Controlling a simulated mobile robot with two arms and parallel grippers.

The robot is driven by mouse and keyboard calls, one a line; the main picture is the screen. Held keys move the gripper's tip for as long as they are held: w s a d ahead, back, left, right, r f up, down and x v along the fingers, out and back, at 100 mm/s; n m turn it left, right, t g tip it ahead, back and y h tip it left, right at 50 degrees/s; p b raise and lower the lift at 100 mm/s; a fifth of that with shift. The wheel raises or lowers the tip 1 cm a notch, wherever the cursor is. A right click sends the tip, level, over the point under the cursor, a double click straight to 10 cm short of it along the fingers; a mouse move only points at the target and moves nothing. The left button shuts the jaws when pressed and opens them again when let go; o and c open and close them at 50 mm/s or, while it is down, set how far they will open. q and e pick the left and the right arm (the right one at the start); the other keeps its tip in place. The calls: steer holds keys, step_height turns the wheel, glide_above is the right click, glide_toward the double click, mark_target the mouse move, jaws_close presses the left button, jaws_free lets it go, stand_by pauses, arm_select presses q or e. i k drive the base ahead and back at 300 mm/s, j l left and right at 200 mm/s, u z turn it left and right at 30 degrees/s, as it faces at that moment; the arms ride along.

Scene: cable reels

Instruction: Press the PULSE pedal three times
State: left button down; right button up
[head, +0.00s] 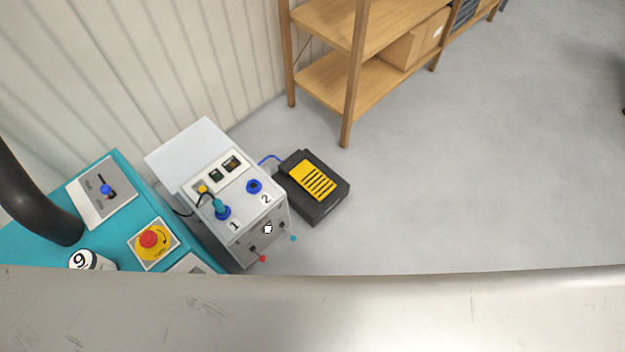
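A black foot pedal box with a yellow, black-striped tread (313,180) lies on the floor right of the middle of the head view. A blue cable runs from it towards the white control box. No PULSE label is legible on it. The white control box (234,194) stands to its left, with blue sockets marked 1 and 2 and a plug in socket 1. Neither of my grippers is in view. Nothing is seen touching the pedal.
A teal console (118,166) with a red emergency button (149,239) and a blue-knobbed lever (106,189) stands at the left. A wooden shelf (360,80) with a cardboard box stands behind the pedal. Grey floor (460,170) right of the pedal is clear. A pale surface crosses the bottom.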

mark_target(312, 180)
steer(key=i+l+u, duration=0.1)
steer(key=u, duration=0.25)
steer(key=i+l+u, duration=0.1)
steer(key=u, duration=0.25)
steer(key=l+u, duration=0.35)
steer(key=i+l+u, duration=0.15)
steer(key=l, duration=0.55)
steer(key=i+l+u, duration=0.1)
steer(key=l, duration=0.6)
steer(key=i+l+u, duration=0.15)
steer(key=l, duration=0.55)
steer(key=i+l+u, duration=0.1)
steer(key=l, duration=0.65)
